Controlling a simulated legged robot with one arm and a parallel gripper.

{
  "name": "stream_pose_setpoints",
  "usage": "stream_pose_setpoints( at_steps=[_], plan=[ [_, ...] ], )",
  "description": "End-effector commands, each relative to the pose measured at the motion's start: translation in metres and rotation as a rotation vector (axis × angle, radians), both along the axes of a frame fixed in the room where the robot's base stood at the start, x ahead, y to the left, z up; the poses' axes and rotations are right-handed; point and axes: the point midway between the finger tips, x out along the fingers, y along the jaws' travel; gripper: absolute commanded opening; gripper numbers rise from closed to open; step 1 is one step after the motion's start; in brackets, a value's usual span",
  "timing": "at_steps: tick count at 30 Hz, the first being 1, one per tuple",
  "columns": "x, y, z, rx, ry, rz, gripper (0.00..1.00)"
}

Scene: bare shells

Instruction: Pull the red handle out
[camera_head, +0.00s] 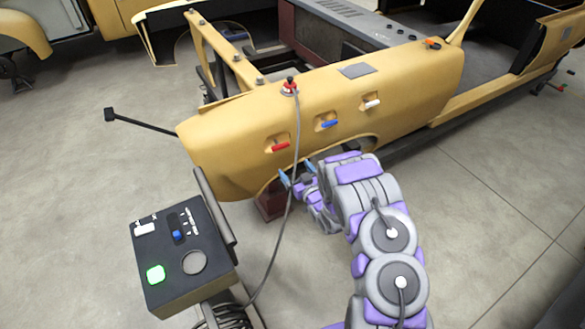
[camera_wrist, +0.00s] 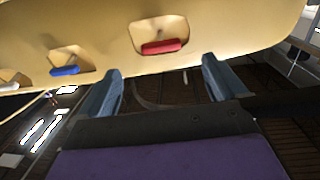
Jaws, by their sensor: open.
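The red handle (camera_head: 280,146) sits in a shallow recess on the side of the yellow car-body shell (camera_head: 335,92). In the wrist view the red handle (camera_wrist: 162,46) shows at the upper middle, seated in its recess. My gripper (camera_head: 291,180) is below the red handle in the head view, apart from it. In the wrist view my gripper (camera_wrist: 160,90) has its two blue fingers spread wide with nothing between them. The handle lies beyond the fingertips, between their lines.
A blue handle (camera_head: 329,124) and a white handle (camera_head: 372,104) sit in recesses to the right. A control box (camera_head: 180,245) with a green light stands at lower left. A grey cable (camera_head: 292,190) hangs down past my gripper. A black rod (camera_head: 140,122) sticks out left of the shell.

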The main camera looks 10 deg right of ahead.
Motion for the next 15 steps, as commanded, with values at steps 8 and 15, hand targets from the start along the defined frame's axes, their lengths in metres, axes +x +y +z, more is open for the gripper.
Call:
stream_pose_setpoints(
  at_steps=[8, 15],
  plan=[
    [-0.017, -0.003, 0.0, 0.0, -0.001, 0.001, 1.0],
    [-0.033, -0.008, -0.001, 0.0, 0.004, 0.0, 1.0]
  ],
)
